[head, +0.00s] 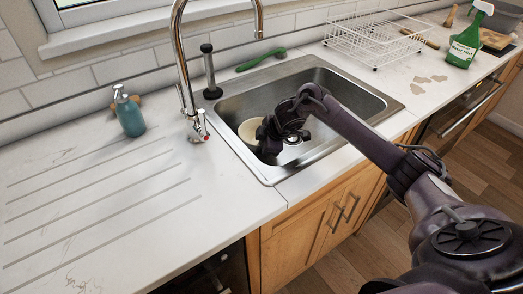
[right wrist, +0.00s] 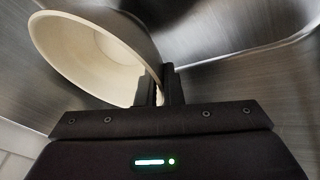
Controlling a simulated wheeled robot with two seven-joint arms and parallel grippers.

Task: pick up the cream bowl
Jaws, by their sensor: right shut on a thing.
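The cream bowl (head: 248,130) is inside the steel sink at its left end, partly hidden behind my right gripper in the head view. In the right wrist view the bowl (right wrist: 92,55) is tilted, its hollow inside showing, at the upper left. My right gripper (head: 267,136) reaches down into the sink. In the right wrist view its fingers (right wrist: 165,88) are shut on the bowl's rim. I cannot tell whether the bowl touches the sink floor. My left gripper is not in view.
The sink (head: 345,84) has raised walls around the bowl. A tall tap (head: 183,70) and a black-topped post (head: 209,72) stand behind its left end.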

